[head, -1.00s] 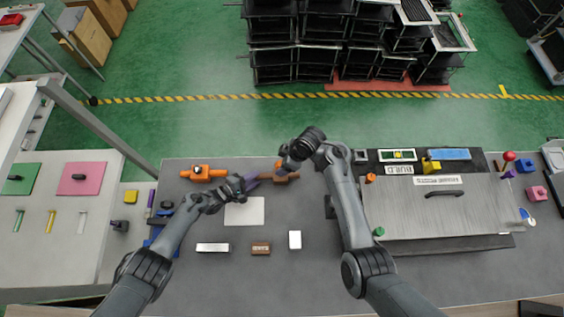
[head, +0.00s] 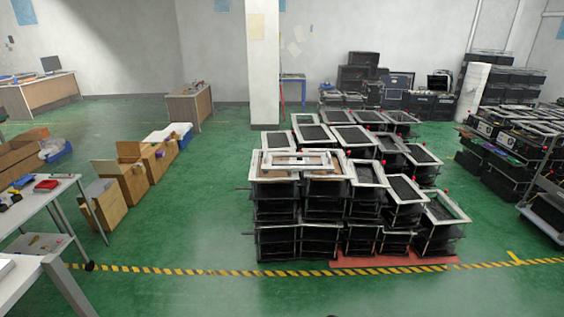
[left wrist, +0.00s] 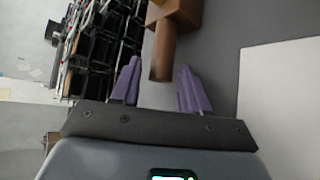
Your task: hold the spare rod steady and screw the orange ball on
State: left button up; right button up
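In the left wrist view my left gripper (left wrist: 159,75) is open, with its two purple fingers spread apart. A brown rod (left wrist: 163,58) sticks out of a brown block (left wrist: 178,12) toward the gripper. The rod's free end lies between the fingertips in the picture, with a gap on both sides; I cannot tell its exact depth. The orange ball is not identifiable in either current view. My right gripper is in neither current view. The head view now shows only the room, not the worktable.
A white flat sheet (left wrist: 285,100) lies on the grey table (left wrist: 218,50) beside the left gripper. In the head view, stacked black racks (head: 330,215) stand on the green floor beyond a yellow-black floor line (head: 200,272). Cardboard boxes (head: 130,180) stand at the left.

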pick_arm(q)
jog(key=shift+o, duration=0.5)
jog(key=shift+f, duration=0.15)
jog(key=shift+s+a, duration=0.1)
jog(key=shift+s, duration=0.05)
jog(key=shift+s+a+r, duration=0.2)
jog(key=shift+s+a, duration=0.25)
jog(key=shift+s, duration=0.05)
jog(key=shift+w+r+v, duration=0.15)
jog(key=shift+v, duration=1.45)
jog(key=shift+w+r+v, duration=0.1)
jog(key=shift+r+v, duration=0.1)
jog(key=shift+v, duration=1.4)
